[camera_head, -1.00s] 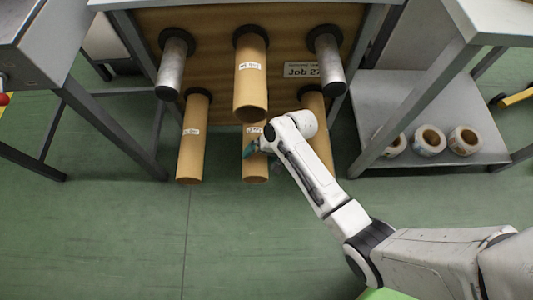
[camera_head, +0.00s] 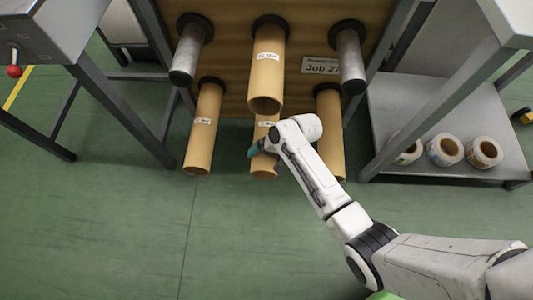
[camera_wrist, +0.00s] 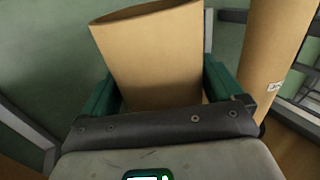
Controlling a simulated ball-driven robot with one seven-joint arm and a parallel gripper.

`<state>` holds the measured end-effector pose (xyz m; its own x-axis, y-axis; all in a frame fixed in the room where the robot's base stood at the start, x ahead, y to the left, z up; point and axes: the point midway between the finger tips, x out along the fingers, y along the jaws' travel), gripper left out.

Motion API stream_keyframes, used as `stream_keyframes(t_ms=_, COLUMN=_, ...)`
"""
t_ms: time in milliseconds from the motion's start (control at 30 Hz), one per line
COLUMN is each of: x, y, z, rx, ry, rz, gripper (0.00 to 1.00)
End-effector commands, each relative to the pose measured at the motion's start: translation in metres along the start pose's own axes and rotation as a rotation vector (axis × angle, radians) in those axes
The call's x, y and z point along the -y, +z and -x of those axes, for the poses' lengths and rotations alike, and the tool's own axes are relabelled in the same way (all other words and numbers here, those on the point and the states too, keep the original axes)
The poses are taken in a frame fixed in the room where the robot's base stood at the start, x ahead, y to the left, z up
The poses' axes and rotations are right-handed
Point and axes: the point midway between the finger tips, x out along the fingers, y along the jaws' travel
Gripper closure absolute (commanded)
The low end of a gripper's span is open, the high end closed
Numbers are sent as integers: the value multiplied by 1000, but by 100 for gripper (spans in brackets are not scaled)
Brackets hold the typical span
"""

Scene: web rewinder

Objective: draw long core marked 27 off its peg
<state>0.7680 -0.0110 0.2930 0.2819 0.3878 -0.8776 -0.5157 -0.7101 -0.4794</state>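Brown cardboard cores hang on pegs of a brown board, each with a white label too small to read, so I cannot tell which says 27. My gripper (camera_head: 264,155) is at the lower middle core (camera_head: 265,171), near its free end. In the wrist view that core (camera_wrist: 160,60) lies between the teal fingers of my gripper (camera_wrist: 163,85). The fingers stand wide apart, one on each side, with little room; firm contact does not show. The upper middle core (camera_head: 267,75) hangs just above. My arm partly hides the lower right core (camera_head: 330,140).
The lower left core (camera_head: 203,130) hangs beside. Bare metal pegs (camera_head: 188,52) (camera_head: 350,60) stick out at upper left and right. A Job 27 sign (camera_head: 322,67) is on the board. A shelf (camera_head: 415,105) with label rolls (camera_head: 444,151) stands right. The green floor (camera_head: 230,240) in front is clear.

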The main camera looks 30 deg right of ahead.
Motion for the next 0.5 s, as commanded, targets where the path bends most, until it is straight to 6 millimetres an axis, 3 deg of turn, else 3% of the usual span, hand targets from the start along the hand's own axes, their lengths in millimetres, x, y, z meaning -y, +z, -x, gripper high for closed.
stream_keyframes(t_ms=433, x=0, y=0, z=0, rx=0, ry=0, rz=-1, gripper=55)
stream_keyframes(t_ms=500, x=0, y=0, z=1, rx=-1, ry=-1, rz=0, gripper=55)
